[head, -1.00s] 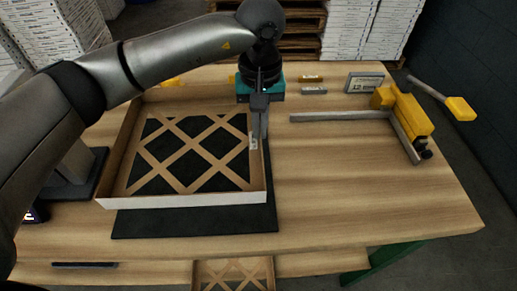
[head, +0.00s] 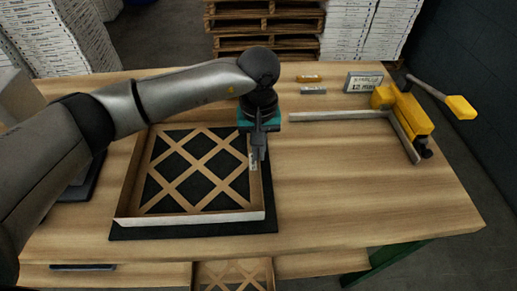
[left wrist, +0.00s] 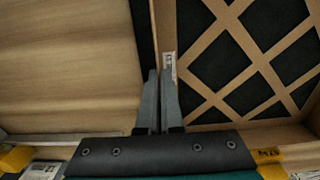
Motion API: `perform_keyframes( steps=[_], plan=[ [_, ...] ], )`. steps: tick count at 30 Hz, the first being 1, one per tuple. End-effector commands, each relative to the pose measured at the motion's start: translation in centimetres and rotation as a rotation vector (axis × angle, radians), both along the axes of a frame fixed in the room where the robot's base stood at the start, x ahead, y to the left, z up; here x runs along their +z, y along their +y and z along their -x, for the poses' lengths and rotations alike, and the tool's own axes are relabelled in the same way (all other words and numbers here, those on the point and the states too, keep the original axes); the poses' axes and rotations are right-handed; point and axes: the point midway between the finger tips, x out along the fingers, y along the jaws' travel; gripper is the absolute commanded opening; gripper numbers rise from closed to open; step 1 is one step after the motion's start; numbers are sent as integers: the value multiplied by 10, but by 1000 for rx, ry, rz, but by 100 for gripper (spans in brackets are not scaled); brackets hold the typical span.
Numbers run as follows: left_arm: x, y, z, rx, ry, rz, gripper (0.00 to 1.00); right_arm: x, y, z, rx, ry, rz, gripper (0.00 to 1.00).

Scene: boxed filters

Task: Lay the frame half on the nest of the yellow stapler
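The frame half (head: 190,218) is a shallow cardboard tray with a diagonal lattice and a pale front wall. It is over the dark mat (head: 190,232) at the left of the table; I cannot tell whether it touches. My left gripper (head: 258,152) is at its right wall, fingers down and close together. The left wrist view shows the fingers (left wrist: 160,85) shut on that wall, beside a small white label (left wrist: 168,66). The yellow stapler (head: 405,110) stands at the right, with its nest of metal rails (head: 340,116) forming a corner. My right gripper is not in view.
An orange block (head: 308,78), a grey block (head: 313,91) and a grey sign (head: 364,82) stand at the back. The stapler's yellow-ended lever (head: 460,107) sticks out right. The table between mat and rails is clear. Another lattice piece (head: 235,274) lies below the front edge.

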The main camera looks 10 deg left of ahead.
Motion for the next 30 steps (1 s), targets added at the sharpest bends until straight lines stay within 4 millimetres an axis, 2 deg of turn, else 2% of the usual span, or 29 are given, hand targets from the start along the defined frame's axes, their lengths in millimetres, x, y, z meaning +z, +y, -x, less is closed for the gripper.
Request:
perform_keyframes(
  steps=[1, 9, 20, 30],
  plan=[
    [-1, 0, 0, 0, 0, 0, 5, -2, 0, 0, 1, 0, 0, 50],
    [0, 0, 0, 1, 0, 0, 32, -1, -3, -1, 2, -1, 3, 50],
    [5, 0, 0, 1, 1, 0, 32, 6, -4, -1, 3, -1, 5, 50],
    [76, 0, -1, 0, -4, 0, 32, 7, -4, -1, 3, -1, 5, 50]
  ],
)
